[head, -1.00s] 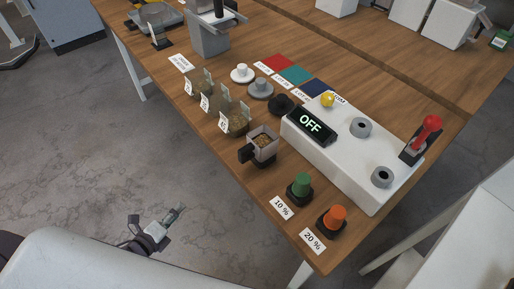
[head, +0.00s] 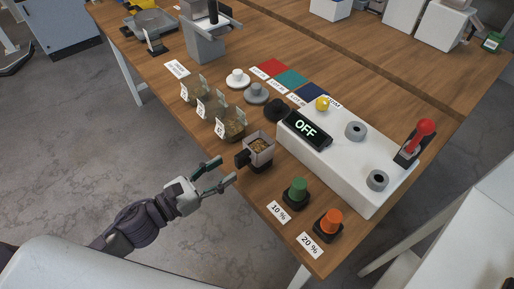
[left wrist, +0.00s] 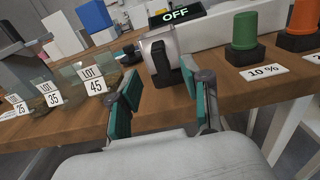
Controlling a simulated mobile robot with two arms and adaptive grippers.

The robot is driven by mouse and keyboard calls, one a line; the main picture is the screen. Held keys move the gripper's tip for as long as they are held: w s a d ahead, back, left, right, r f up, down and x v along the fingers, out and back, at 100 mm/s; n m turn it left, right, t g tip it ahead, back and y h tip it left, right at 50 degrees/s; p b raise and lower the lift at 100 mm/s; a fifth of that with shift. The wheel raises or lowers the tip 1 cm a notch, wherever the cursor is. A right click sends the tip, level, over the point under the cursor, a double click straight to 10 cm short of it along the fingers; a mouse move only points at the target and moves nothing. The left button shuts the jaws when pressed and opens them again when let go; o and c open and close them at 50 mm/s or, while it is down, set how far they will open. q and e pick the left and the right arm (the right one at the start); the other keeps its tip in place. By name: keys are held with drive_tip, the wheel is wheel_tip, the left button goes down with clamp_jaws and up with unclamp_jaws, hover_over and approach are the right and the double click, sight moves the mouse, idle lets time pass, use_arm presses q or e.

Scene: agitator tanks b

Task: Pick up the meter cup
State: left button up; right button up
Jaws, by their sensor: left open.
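The meter cup (head: 261,146) is a grey square cup with brown grains in it and a black handle on its left side. It stands upright near the table's front edge. In the left wrist view the cup (left wrist: 174,44) is ahead, its black handle facing me. My left gripper (head: 226,171) is open and empty, just off the table edge, its fingers pointing at the handle. In the left wrist view its teal-padded fingers (left wrist: 160,84) spread to both sides below the handle, apart from it. My right gripper is not in view.
A white box (head: 345,165) with an OFF display stands behind the cup. A green knob-like piece (head: 298,189) and an orange one (head: 331,222) stand to the right. Clear bins with grain (head: 234,128) stand left of the cup. Open floor lies before the table.

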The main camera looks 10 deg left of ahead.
sight(236, 162)
use_arm(q)
drive_tip(key=x, duration=0.1)
drive_tip(key=p+x, duration=0.1)
drive_tip(key=x, duration=0.1)
drive_tip(key=p+x, duration=0.1)
drive_tip(key=x, duration=0.1)
drive_tip(key=shift+w+d+r, duration=0.15)
drive_tip(key=shift+d+r, duration=0.05)
drive_tip(key=shift+r, duration=0.1)
drive_tip(key=shift+w+d+f, duration=0.15)
clamp_jaws()
